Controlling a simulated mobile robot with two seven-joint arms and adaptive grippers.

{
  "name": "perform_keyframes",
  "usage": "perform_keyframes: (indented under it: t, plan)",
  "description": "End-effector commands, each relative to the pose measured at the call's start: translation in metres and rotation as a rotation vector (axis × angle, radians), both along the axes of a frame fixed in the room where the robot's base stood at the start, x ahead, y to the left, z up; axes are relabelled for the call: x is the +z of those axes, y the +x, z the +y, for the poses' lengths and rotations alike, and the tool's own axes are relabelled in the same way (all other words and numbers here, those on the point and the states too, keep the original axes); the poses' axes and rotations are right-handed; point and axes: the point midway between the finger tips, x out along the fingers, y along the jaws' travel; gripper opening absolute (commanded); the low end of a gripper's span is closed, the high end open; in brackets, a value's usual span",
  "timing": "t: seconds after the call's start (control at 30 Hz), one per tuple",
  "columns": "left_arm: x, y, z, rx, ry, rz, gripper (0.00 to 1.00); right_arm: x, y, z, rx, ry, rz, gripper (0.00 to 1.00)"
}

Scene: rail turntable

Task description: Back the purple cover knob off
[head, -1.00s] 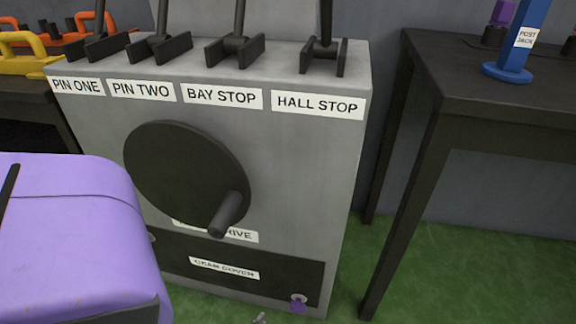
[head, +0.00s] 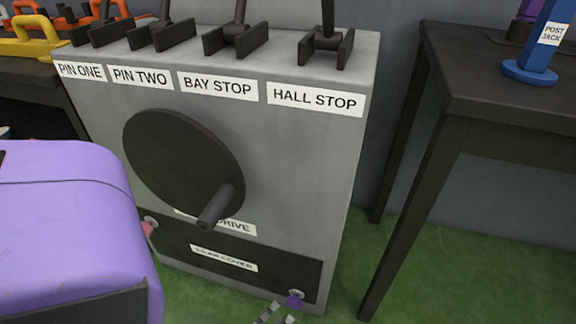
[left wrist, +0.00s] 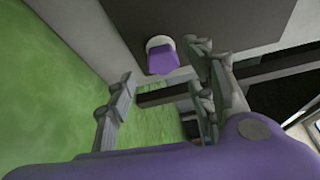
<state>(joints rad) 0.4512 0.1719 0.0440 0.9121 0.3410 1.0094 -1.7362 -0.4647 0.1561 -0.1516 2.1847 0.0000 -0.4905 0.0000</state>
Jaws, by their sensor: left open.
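The purple cover knob (head: 295,299) sits on a pale round base at the lower right corner of the dark gear cover (head: 290,275). It also shows in the left wrist view (left wrist: 163,60), with flat sides. The fingertips of my left gripper (head: 277,313) show at the bottom edge of the head view, just below and left of the knob. In the left wrist view my left gripper (left wrist: 165,85) is open and empty, its fingers apart on either side of the line to the knob, which appears beyond the tips. My right gripper is not in view.
The drive wheel (head: 180,165) and its handle (head: 216,206) stick out above the cover. A reddish knob (head: 147,229) sits at the cover's left end. A dark table (head: 480,95) with a blue post jack (head: 535,45) stands to the right. Green floor lies between.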

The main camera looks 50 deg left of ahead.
Motion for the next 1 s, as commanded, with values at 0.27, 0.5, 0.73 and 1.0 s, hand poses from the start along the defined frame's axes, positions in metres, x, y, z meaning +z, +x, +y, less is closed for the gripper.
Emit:
perform_keyframes:
  t: [0.27, 0.5, 0.73, 1.0]
  plan:
    - [-0.002, 0.039, 0.006, -0.001, -0.002, -0.001, 0.49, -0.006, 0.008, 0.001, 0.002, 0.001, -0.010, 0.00]
    - [-0.002, 0.047, 0.007, 0.000, -0.003, 0.001, 0.49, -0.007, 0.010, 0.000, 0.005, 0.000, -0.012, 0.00]
    - [-0.002, 0.047, 0.007, 0.000, -0.003, 0.000, 0.38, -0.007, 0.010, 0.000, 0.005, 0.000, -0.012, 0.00]
    - [-0.002, 0.046, 0.008, 0.001, -0.003, -0.001, 0.08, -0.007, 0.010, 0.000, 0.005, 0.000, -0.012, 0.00]
